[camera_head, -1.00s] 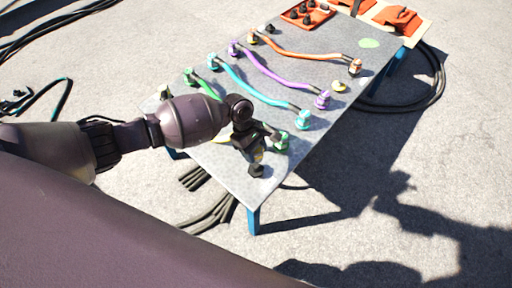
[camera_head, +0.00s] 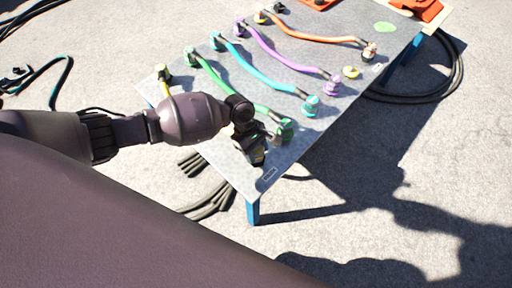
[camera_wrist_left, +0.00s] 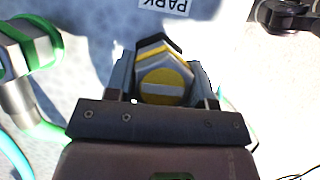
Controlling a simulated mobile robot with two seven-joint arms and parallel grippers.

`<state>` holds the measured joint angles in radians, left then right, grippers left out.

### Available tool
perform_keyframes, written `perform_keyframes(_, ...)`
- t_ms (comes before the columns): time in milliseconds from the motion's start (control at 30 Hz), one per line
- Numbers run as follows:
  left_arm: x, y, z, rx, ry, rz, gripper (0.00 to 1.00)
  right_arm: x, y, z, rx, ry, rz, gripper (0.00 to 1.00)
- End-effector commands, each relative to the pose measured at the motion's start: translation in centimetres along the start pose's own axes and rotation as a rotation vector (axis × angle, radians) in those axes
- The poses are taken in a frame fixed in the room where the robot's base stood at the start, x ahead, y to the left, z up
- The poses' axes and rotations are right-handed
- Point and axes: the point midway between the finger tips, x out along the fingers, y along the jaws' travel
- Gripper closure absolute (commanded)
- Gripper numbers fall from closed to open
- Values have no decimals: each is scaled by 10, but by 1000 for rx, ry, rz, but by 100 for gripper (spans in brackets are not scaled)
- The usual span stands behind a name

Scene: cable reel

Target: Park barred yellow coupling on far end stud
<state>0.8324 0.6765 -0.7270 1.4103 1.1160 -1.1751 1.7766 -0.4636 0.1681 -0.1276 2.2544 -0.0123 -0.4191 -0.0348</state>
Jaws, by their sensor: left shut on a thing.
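My left gripper (camera_head: 256,146) is over the table's near corner, shut on the yellow coupling. In the left wrist view, the coupling (camera_wrist_left: 163,86) sits between the fingers (camera_wrist_left: 162,80), its yellow round face crossed by a pale bar. A white PARK label (camera_wrist_left: 165,5) lies just beyond it; the label also shows in the head view (camera_head: 268,174). A yellow cable (camera_head: 165,90) runs from a dark end fitting (camera_head: 162,73) and passes behind my arm. Whether a stud lies under the held coupling is hidden. My right gripper is not in view.
The green coupling (camera_head: 284,128) is close beside my left gripper; its cable end also shows in the wrist view (camera_wrist_left: 30,48). Cyan (camera_head: 311,106), purple (camera_head: 330,86) and orange (camera_head: 369,51) couplings follow up the grey table (camera_head: 225,157). A yellow-topped stud (camera_head: 351,72) stands bare.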

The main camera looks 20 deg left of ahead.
Motion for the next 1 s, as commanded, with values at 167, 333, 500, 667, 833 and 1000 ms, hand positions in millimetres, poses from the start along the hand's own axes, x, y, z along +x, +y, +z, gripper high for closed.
perform_keyframes(167,-2,1,1,1,0,3,80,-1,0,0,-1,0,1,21)
perform_keyframes(333,-3,1,1,0,1,3,80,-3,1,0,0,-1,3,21)
perform_keyframes(500,-2,1,1,2,1,3,80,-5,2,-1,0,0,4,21)
perform_keyframes(667,-1,0,1,1,0,1,80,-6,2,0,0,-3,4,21)
perform_keyframes(833,-1,0,1,1,0,1,80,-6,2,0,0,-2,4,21)
perform_keyframes(1000,-2,0,1,1,0,2,80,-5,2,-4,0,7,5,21)
